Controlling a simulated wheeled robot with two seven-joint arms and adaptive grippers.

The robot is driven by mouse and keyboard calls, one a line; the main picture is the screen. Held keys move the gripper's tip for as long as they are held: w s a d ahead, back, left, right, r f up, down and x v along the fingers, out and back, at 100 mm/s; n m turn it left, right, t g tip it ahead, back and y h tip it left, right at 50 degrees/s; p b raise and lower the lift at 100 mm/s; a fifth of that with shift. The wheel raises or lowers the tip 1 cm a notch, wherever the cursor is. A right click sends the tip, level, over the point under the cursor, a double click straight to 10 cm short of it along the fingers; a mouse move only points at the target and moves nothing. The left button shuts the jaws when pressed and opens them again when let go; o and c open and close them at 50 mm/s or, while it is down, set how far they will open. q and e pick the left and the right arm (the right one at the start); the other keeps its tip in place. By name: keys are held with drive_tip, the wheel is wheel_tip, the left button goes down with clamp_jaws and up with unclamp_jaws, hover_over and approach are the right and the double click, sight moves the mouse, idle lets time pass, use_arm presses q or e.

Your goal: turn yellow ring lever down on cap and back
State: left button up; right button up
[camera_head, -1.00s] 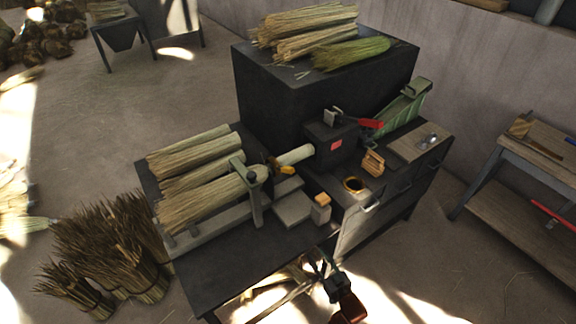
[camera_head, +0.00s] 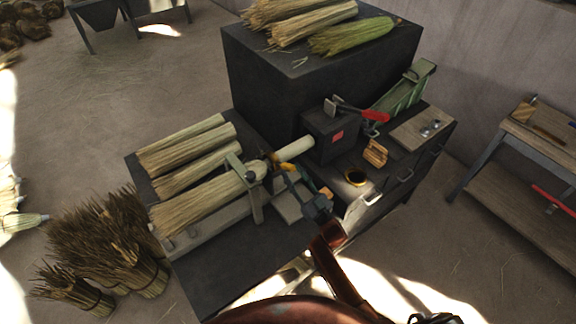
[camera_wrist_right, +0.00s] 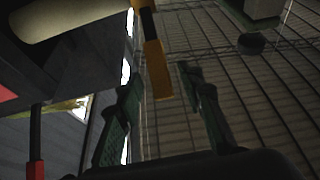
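The yellow ring lever (camera_head: 276,159) sits where the clamped broom (camera_head: 205,205) meets its pale handle (camera_head: 295,149). In the right wrist view the lever (camera_wrist_right: 157,70) hangs from a black part as a flat yellow bar. My right gripper (camera_head: 283,170) is just in front of the lever in the head view and partly covers it. In the right wrist view its two fingers (camera_wrist_right: 160,88) are apart, with the lever's lower end showing between their tips. No contact is visible. I cannot make out the cap clearly. My left gripper is not in view.
A dark machine box (camera_head: 330,135) with a red-handled lever (camera_head: 362,112) stands right of the handle. A round opening with a golden rim (camera_head: 356,179) and a wooden block (camera_head: 375,153) are nearby. Straw bundles (camera_head: 185,150) lie to the left. A wooden workbench (camera_head: 530,150) stands at far right.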

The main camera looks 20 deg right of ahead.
sight(289, 167)
drive_tip(key=shift+x, duration=1.15)
drive_tip(key=shift+w+a+r, duration=0.1)
drive_tip(key=shift+w+a, duration=0.05)
drive_tip(key=shift+w, duration=0.2)
drive_tip(key=c, duration=0.8)
clamp_jaws()
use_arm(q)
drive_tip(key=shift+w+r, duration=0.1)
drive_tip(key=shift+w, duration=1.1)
